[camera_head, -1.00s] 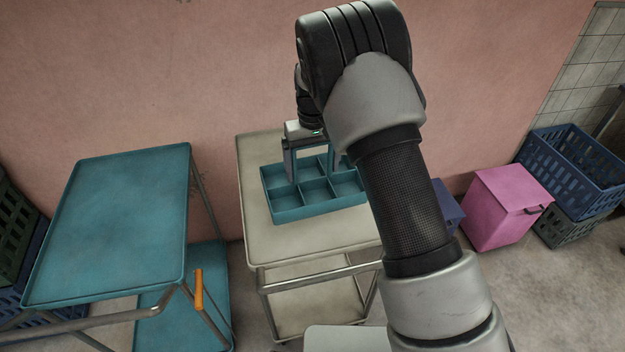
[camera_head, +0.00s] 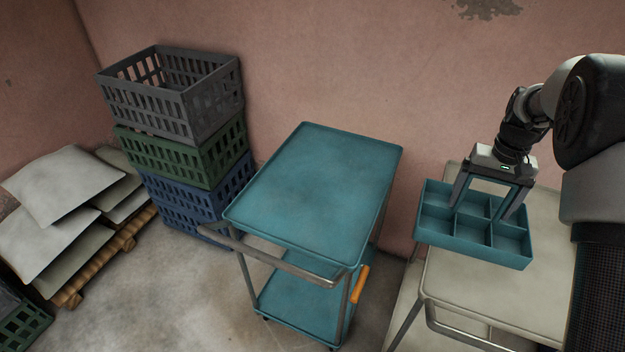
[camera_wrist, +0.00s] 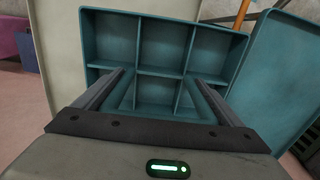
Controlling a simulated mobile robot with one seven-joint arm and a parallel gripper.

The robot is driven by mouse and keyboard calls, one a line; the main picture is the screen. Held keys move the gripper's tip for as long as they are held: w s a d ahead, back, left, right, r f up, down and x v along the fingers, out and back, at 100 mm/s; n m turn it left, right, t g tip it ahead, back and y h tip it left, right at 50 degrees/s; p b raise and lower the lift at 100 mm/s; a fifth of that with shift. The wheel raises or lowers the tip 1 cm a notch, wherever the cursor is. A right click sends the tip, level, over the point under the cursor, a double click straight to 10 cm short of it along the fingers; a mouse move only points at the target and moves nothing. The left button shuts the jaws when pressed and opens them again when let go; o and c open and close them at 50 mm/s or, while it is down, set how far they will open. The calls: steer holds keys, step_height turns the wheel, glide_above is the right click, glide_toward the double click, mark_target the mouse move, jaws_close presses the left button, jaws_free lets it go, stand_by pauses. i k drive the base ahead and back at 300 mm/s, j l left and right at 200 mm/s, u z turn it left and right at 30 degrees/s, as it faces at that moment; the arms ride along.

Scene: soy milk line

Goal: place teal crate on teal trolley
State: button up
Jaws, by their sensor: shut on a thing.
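The teal crate (camera_head: 470,247) is a shallow open tray with several empty compartments. My gripper (camera_head: 480,212) is shut on it from above, its fingers reaching down inside the crate. The crate overhangs the left edge of the cream trolley (camera_head: 545,290) and looks raised above its top. The teal trolley (camera_head: 310,190) stands to the left with a bare, rimmed top. In the wrist view the crate (camera_wrist: 165,45) lies level between the fingers, with the teal trolley top (camera_wrist: 280,80) on the right.
An orange handle (camera_head: 360,284) sticks up at the teal trolley's right side, and a metal push bar (camera_head: 285,264) runs along its front. Stacked crates (camera_head: 180,155) stand left of it against the pink wall. White sacks (camera_head: 65,190) lie on a pallet further left.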

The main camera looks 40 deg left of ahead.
mark_target(311, 201)
steer(key=j+u, duration=0.4)
steer(key=j, duration=1.45)
